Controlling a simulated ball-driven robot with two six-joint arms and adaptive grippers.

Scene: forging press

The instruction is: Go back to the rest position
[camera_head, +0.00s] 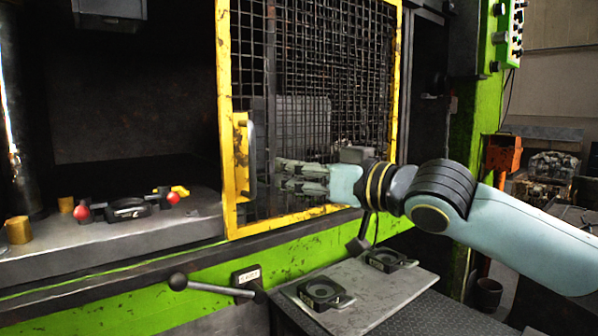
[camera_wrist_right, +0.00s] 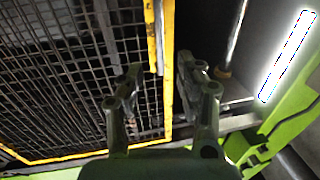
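My right arm comes in from the right in the head view. My right gripper (camera_head: 280,178) points left, in front of the mesh of the yellow-framed gate (camera_head: 226,100), with its fingertips close to the yellow handle (camera_head: 243,160) on the frame's left side. The right wrist view shows the two fingers of this gripper (camera_wrist_right: 160,75) spread apart with nothing held between them. The gate's yellow edge (camera_wrist_right: 152,35) shows beyond the gap. I cannot tell whether a finger touches the gate. My left gripper is in neither view.
The press bed (camera_head: 70,245) at left carries a dark die with red knobs (camera_head: 128,208) and brass cylinders (camera_head: 18,230). A lever (camera_head: 215,288) sticks out below. A plate (camera_head: 370,300) with two dark dies lies under my right arm. A green post (camera_head: 475,150) stands behind it.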

